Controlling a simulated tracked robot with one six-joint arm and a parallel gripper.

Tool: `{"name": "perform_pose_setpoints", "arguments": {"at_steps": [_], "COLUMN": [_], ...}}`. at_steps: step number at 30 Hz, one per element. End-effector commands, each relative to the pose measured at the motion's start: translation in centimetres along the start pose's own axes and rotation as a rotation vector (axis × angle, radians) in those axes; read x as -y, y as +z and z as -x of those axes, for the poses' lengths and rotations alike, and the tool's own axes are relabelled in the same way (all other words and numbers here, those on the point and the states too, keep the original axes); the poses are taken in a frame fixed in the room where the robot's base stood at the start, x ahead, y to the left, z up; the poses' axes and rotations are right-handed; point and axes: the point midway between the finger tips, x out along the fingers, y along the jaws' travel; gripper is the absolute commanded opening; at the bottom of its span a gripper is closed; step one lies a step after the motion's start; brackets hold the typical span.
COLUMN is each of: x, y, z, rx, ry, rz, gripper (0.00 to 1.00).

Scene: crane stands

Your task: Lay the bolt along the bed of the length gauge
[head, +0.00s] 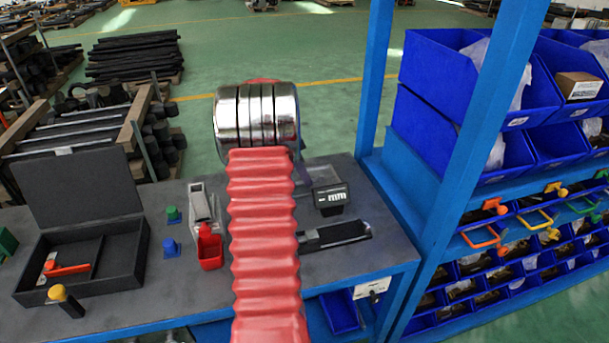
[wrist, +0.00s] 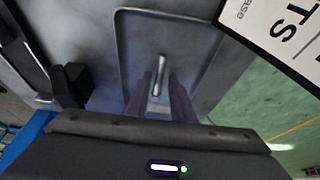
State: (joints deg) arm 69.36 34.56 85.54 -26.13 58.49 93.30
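The length gauge shows in the head view right of my red arm: a long dark bed (head: 345,232) with a black block at its left end, lying on the grey bench. A small silver bolt (wrist: 158,76) lies in a shallow grey tray (wrist: 122,30) in the wrist view. My gripper (wrist: 158,88) is above the tray with its two dark fingers apart, one on each side of the bolt. I see no clear contact between fingers and bolt.
A display marked "mm" (head: 331,197) stands behind the gauge. Blue posts and bin shelves (head: 480,130) bound the right. A white sign (wrist: 283,28) borders the tray.

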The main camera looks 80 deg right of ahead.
Motion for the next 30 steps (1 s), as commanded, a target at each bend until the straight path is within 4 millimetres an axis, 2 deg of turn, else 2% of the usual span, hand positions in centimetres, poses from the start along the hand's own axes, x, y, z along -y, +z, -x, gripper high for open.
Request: {"name": "perform_pose_setpoints", "arguments": {"at_steps": [10, 14, 20, 30], "x": [0.1, 0.1, 0.1, 0.1], "y": [0.0, 0.0, -0.2, -0.7], "z": [0.1, 0.8, 3.2, 9.2], "rx": [0.000, -0.001, -0.002, -0.001], "ry": [-0.001, -0.003, -0.003, -0.004], "rz": [0.001, 0.001, 0.000, 0.000], "gripper": [0.27, 0.27, 0.27, 0.27]}}
